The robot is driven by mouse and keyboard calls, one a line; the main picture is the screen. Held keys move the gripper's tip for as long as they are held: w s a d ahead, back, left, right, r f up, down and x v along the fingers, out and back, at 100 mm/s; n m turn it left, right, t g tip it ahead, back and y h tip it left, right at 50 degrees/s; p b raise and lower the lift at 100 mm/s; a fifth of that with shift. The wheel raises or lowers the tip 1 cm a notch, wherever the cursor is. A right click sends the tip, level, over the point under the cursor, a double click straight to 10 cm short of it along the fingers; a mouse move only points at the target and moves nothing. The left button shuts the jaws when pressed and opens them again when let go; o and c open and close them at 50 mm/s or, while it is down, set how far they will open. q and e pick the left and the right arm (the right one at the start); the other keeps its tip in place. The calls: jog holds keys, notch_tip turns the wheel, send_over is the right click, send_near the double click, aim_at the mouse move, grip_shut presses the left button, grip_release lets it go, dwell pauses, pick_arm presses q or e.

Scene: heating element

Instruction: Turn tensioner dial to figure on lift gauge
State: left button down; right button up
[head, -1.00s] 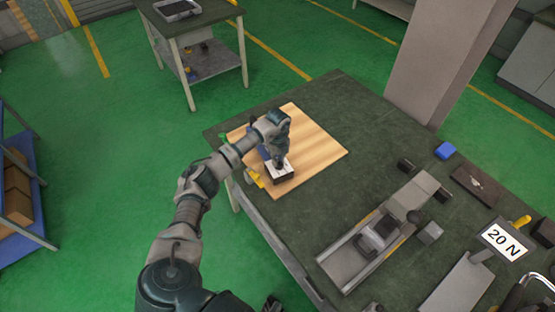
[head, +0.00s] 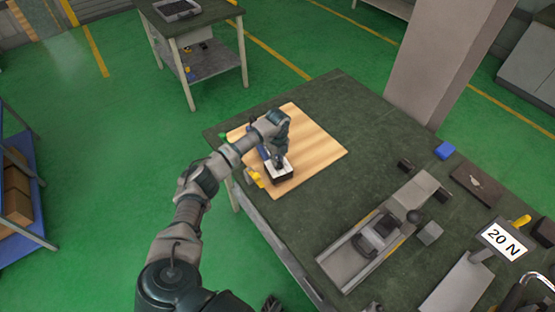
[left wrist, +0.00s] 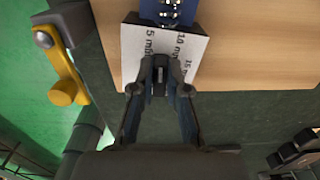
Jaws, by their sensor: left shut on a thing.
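The tensioner dial is a small dark block with a white, printed top plate (head: 288,171) on a wooden board. A white gauge sign (head: 503,241) at the right reads "20 N". My right gripper is not in view.
The wooden board (head: 318,150) lies on a dark green table (head: 350,105). A yellow lever (left wrist: 70,75) is beside the dial at the board's edge. A pillar (head: 440,60) rises behind.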

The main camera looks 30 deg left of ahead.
pick_arm(q)
jog(key=c, duration=1.2)
grip_release()
jog(key=shift+o, duration=0.2)
notch_tip(320, 180, up, 12)
